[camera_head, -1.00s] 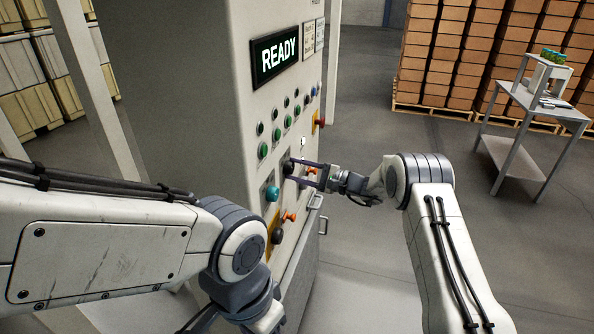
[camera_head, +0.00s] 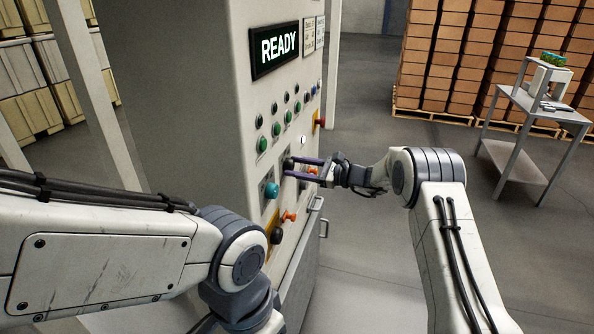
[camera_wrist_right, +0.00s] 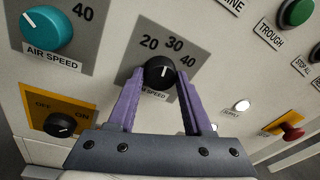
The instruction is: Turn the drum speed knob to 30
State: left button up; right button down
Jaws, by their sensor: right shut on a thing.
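The drum speed knob (camera_wrist_right: 160,73) is a round black dial with a white pointer line, on a grey plate marked 20, 30 and 40. Its label is partly hidden by a finger, leaving "M SPEED". The pointer stands nearly upright in the right wrist view, toward the gap between 20 and 30. My right gripper (camera_wrist_right: 159,88) has its two purple fingers on either side of the knob, shut on it. In the head view the right gripper (camera_head: 302,167) reaches the panel from the right. My left arm shows, but its fingertips are out of the picture.
The teal air speed knob (camera_wrist_right: 46,29) and a black off/on switch (camera_wrist_right: 60,124) on a yellow plate sit nearby. A red emergency-style button (camera_wrist_right: 292,132) and green buttons are also on the panel. The display (camera_head: 275,49) reads READY. Open floor lies right of the machine.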

jog(key=shift+m, duration=0.9)
jog(key=shift+c, duration=1.6)
grip_release()
jog(key=shift+d, duration=0.1)
jog(key=b+v, duration=0.3)
jog(key=v, duration=0.7)
jog(key=shift+r+b, duration=0.2)
jog(key=shift+b, duration=0.1)
jog(key=shift+s+d, duration=0.1)
jog(key=shift+d, duration=0.05)
